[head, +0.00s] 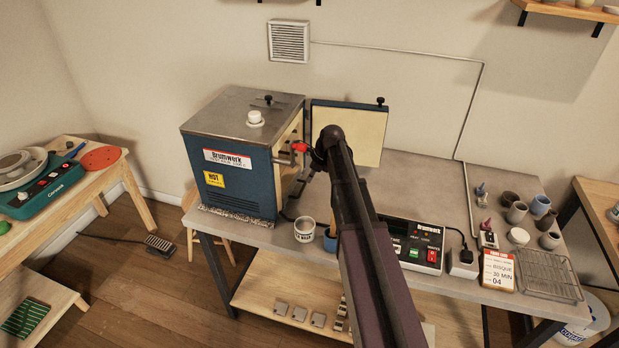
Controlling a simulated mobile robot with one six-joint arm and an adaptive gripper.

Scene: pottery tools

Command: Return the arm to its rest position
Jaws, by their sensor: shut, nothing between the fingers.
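My arm reaches up from the bottom of the head view to the blue kiln (232,165). My gripper (304,178) is at the arm's far end, beside the kiln's right-hand opening, small and partly hidden by the wrist. It is shut, and I see nothing held in it. A red part shows beside the wrist; I cannot tell what it belongs to. The kiln door (358,132) stands open behind the arm, with its pale inner face showing.
The grey worktable (425,185) carries a white labelled cup (304,229), a control box (424,246), several small pots (541,205) and a wire rack (548,275). A pottery wheel (45,190) stands on a wooden table at left. A pale wall vent (289,41) hangs above.

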